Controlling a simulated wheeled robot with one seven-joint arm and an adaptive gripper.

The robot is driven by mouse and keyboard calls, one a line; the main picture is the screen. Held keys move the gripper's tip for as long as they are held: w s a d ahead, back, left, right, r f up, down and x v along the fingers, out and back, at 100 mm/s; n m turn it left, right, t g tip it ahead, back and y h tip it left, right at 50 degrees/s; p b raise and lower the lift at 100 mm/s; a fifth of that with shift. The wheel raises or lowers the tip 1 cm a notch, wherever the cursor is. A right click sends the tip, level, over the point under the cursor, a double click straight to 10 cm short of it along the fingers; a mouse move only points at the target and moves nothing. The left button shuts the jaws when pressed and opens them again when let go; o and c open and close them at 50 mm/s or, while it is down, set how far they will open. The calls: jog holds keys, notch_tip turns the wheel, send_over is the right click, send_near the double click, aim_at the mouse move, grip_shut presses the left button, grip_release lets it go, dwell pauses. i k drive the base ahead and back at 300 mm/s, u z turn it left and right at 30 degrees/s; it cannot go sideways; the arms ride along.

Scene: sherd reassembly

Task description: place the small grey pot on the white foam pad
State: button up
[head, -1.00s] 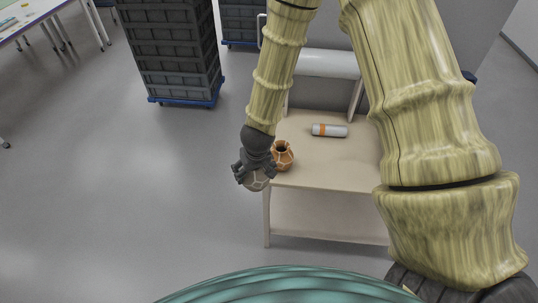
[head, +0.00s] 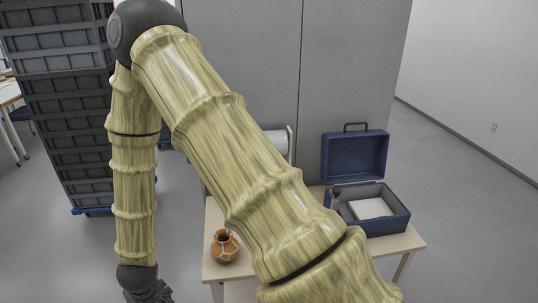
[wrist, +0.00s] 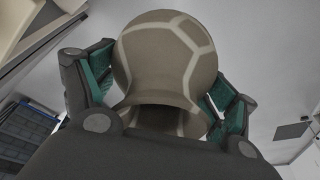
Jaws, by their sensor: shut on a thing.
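The small grey pot (wrist: 165,52), with pale seam lines, fills the middle of the wrist view. My gripper (wrist: 158,85) is shut on it, with green-padded fingers on both sides. In the head view only the top of my gripper (head: 148,290) shows at the bottom edge, left of the table; the pot is hidden or out of frame there. The white foam pad (head: 371,208) lies inside an open blue case (head: 384,222) on the right part of the table. My arm crosses between the gripper and the case.
An orange-brown pot (head: 225,246) with pale lines stands on the left end of the table (head: 408,242). The case's raised lid (head: 355,157) stands at its back. A grey partition (head: 350,60) is behind the table. Stacked dark crates (head: 62,120) stand at the left.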

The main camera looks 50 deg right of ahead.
aim_at(372, 208)
jog(key=u, duration=1.6)
jog(key=i, duration=0.95)
jog(key=z, duration=3.75)
jog(key=i, duration=0.4)
jog(key=z, duration=0.1)
